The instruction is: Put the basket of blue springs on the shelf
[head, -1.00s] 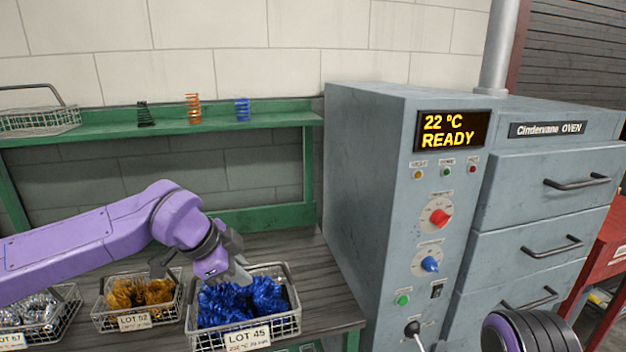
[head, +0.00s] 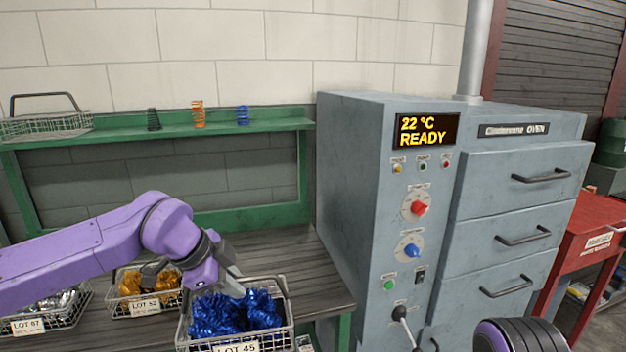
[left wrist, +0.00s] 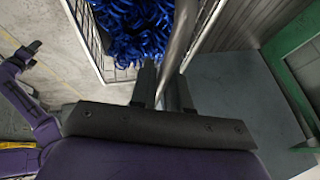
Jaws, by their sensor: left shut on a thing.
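The wire basket (head: 291,335) of blue springs (head: 235,312), labelled LOT 45, is at the bottom of the head view, at the bench's front edge. My left gripper (head: 232,284) is shut on its metal handle; the handle bar (left wrist: 181,45) runs between the fingers in the left wrist view. The basket's underside is hidden, so I cannot tell how high it hangs. The green shelf (head: 180,131) stands above the back of the bench.
The shelf holds an empty wire basket (head: 45,125) at left and black (head: 153,120), orange (head: 198,114) and blue (head: 243,115) sample springs. Baskets of gold (head: 150,282) and silver springs (head: 55,304) stand on the bench (head: 310,270). The grey oven (head: 350,190) stands at right.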

